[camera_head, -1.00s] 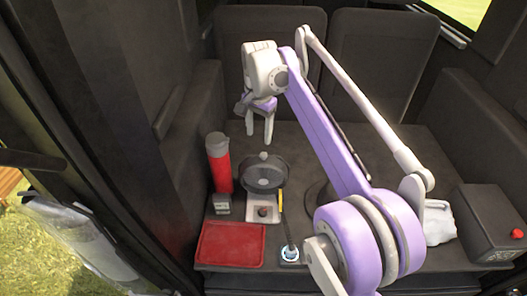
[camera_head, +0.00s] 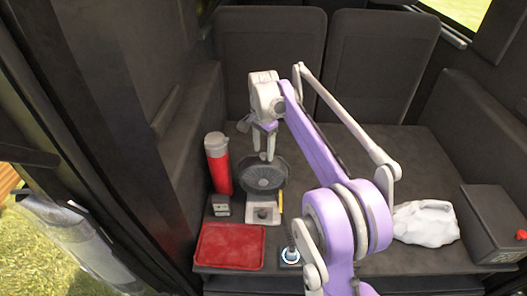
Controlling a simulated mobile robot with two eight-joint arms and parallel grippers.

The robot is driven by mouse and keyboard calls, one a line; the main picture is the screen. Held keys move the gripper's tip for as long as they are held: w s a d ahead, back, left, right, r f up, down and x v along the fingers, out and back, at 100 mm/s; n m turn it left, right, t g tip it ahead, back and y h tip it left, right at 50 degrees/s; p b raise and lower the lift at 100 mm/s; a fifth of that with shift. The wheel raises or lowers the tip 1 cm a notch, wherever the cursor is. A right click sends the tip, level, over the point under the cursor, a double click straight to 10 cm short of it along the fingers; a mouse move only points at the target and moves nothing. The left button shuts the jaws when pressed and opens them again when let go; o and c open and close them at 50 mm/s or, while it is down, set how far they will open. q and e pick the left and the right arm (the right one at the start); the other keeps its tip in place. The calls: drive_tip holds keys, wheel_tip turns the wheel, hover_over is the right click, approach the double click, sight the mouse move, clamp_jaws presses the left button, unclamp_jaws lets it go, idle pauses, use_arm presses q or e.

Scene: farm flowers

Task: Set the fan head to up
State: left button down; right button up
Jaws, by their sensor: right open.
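The fan (camera_head: 262,176) stands on the dark surface, with a round black caged head on a light square base (camera_head: 262,214) that has a dark knob. The head faces toward me, and I cannot tell its exact tilt. My right gripper (camera_head: 264,158) points down with its fingertips at the top edge of the fan head. Its fingers are open, one on each side of the head's top edge as far as I can see; whether they touch is unclear. My left gripper is not in view.
A red bottle with a grey cap (camera_head: 218,165) stands close left of the fan. A small grey box (camera_head: 221,205) and a red tray (camera_head: 230,246) lie in front. A white crumpled bag (camera_head: 426,223) and a black box with a red knob (camera_head: 492,226) are at right.

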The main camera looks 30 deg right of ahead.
drive_tip(key=shift+f, duration=0.35)
clamp_jaws()
idle(1.2)
